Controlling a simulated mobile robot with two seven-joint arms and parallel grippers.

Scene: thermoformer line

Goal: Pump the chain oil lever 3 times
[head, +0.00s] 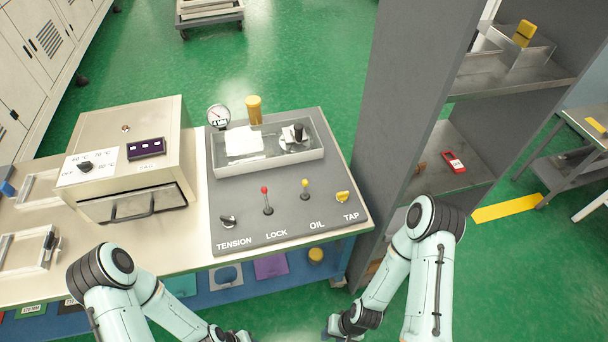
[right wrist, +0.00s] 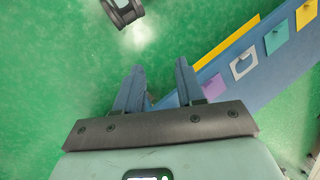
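The oil lever (head: 305,187) has a yellow ball knob on a short stem and stands on the grey panel (head: 235,185) above the printed word OIL. Its stem looks near upright. My right gripper (right wrist: 157,82) is open and empty, with a gap between its two fingers. In the head view it is low at the bottom edge, in front of the bench, well apart from the lever. My left gripper (head: 228,337) is at the bottom edge, partly cut off, and its fingers cannot be made out.
A red-knobbed lock lever (head: 266,200), a dark tension knob (head: 228,221) and a yellow tap handle (head: 342,197) share the panel. A metal tray (head: 270,161) and a gauge (head: 219,116) stand behind. A grey shelf unit (head: 400,110) rises at the right. A heater box (head: 130,150) stands left.

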